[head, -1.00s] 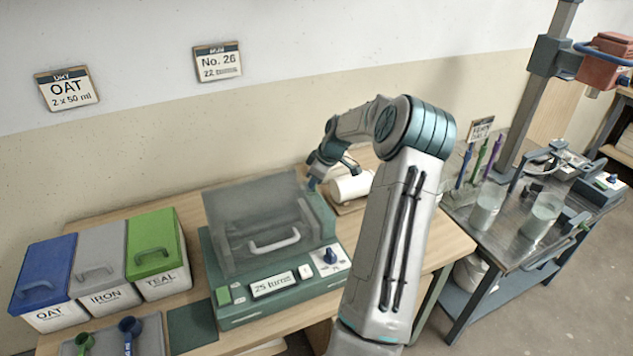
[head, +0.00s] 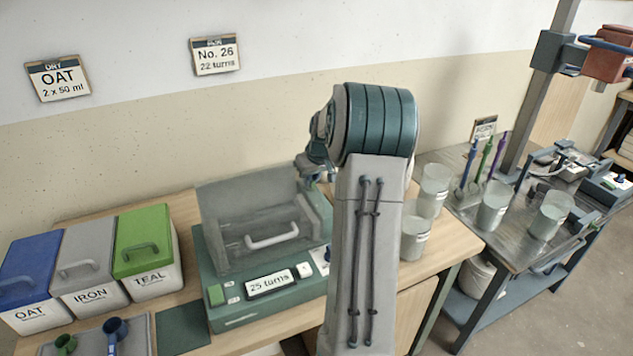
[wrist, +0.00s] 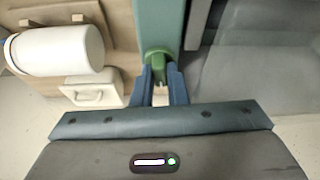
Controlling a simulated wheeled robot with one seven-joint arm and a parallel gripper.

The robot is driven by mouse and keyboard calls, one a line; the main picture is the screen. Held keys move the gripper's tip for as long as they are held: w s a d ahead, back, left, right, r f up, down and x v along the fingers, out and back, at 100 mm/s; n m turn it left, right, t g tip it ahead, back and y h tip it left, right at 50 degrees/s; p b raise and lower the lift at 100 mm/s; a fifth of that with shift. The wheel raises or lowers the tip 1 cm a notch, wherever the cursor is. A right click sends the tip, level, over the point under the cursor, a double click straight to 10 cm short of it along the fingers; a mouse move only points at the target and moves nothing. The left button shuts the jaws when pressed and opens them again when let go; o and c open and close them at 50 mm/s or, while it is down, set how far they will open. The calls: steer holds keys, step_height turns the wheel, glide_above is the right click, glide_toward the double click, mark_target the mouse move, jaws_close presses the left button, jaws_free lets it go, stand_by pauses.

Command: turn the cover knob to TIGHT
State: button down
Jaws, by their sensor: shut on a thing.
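The green machine (head: 215,272) stands on the wooden bench with its clear grey cover (head: 240,205) down; the display reads "25 turns". In the wrist view a small green knob (wrist: 158,57) sits at the end of the machine's green side part (wrist: 158,22). My gripper (wrist: 160,73) has its two blue fingers closed on this knob from both sides. No TIGHT marking is readable, so I cannot tell the knob's setting. In the head view my arm hides the knob and most of the gripper.
A white cylinder (wrist: 58,50) lies beside the knob in the wrist view. OAT (head: 32,280), IRON (head: 88,270) and TEAL (head: 146,255) bins stand left of the machine. Pale buckets (head: 414,238) stand right of my arm. A metal cart (head: 470,210) is further right.

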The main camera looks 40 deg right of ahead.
steer(key=shift+m+h, duration=0.3)
steer(key=shift+m, duration=0.2)
steer(key=c, duration=1.7)
jaws_free()
steer(key=shift+s+r, duration=0.1)
steer(key=shift+r, duration=0.45)
steer(key=p+v, duration=0.3)
steer(key=v, duration=0.4)
steer(key=shift+s, duration=0.1)
